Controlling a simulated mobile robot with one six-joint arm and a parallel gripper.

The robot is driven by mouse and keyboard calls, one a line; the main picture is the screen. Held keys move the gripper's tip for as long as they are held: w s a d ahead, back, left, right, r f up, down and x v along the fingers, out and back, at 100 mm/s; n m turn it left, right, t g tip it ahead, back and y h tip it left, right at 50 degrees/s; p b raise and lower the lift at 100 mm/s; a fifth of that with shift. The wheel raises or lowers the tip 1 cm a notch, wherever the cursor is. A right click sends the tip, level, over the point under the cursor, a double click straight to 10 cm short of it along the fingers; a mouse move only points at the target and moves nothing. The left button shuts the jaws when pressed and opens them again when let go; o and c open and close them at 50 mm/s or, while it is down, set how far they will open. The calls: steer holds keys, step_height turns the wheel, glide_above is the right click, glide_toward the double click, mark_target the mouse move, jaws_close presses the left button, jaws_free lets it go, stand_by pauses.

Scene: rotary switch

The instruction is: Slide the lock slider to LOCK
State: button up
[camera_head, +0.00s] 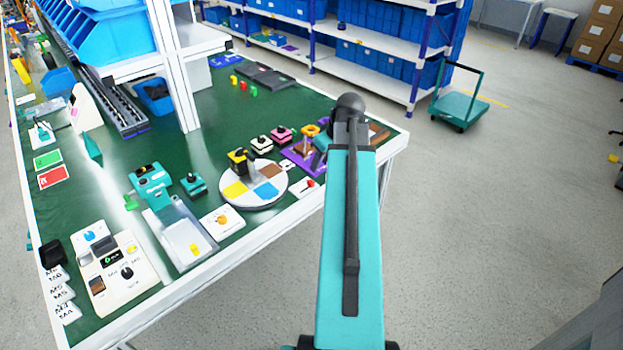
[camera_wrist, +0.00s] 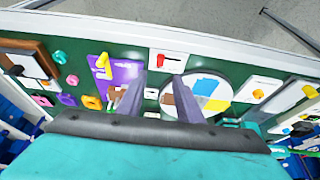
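A small white plate with a red piece (camera_head: 308,188) lies at the table's front edge, just right of the round disc. It also shows in the wrist view as a white plate with a red bar and dark marking (camera_wrist: 165,66), near the top centre. It looks like the lock slider, but its lettering is too small to read. My gripper (camera_wrist: 160,92) shows two grey fingers spread apart with nothing between them. They are over the table, below the plate in the wrist picture. In the head view my arm hides the gripper.
A round disc with coloured sectors (camera_head: 237,203) stands left of the plate and a purple board (camera_head: 297,162) behind it. A white plate with an orange knob (camera_head: 222,221) and a control panel (camera_head: 130,293) lie farther left. Green table surface (camera_head: 240,120) is clear farther back.

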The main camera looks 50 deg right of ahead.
mark_target(311, 181)
steer(key=shift+p+x, duration=0.95)
steer(key=shift+x, duration=4.7)
jaws_close()
